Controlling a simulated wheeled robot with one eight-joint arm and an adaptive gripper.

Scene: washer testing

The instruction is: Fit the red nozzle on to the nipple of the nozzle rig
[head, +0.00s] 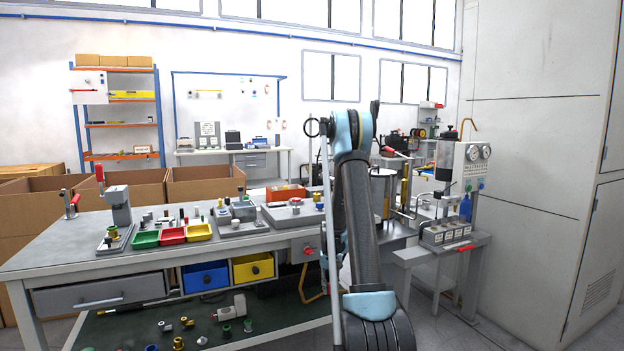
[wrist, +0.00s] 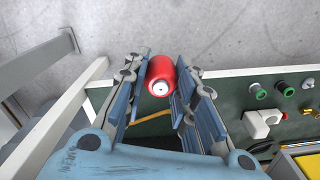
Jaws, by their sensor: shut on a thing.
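In the wrist view my gripper (wrist: 162,60) is shut on the red nozzle (wrist: 160,74), a short red cylinder with a pale, dark-centred end facing the camera. A finger lies along each side of it. Beyond it are bare grey floor and the bench's pale front edge, well below. In the head view my own arm rises in front of the bench's right end and hides the gripper and the nozzle. I cannot pick out the nozzle rig's nipple with certainty in either view.
The grey bench (head: 60,252) carries green, red and yellow trays (head: 172,235) and several fixtures. A yellow hose (head: 303,285) hangs at its front right. Loose fittings lie on the lower shelf (head: 118,325). A gauge stand (head: 470,180) stands right of my arm. Floor shows at the right.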

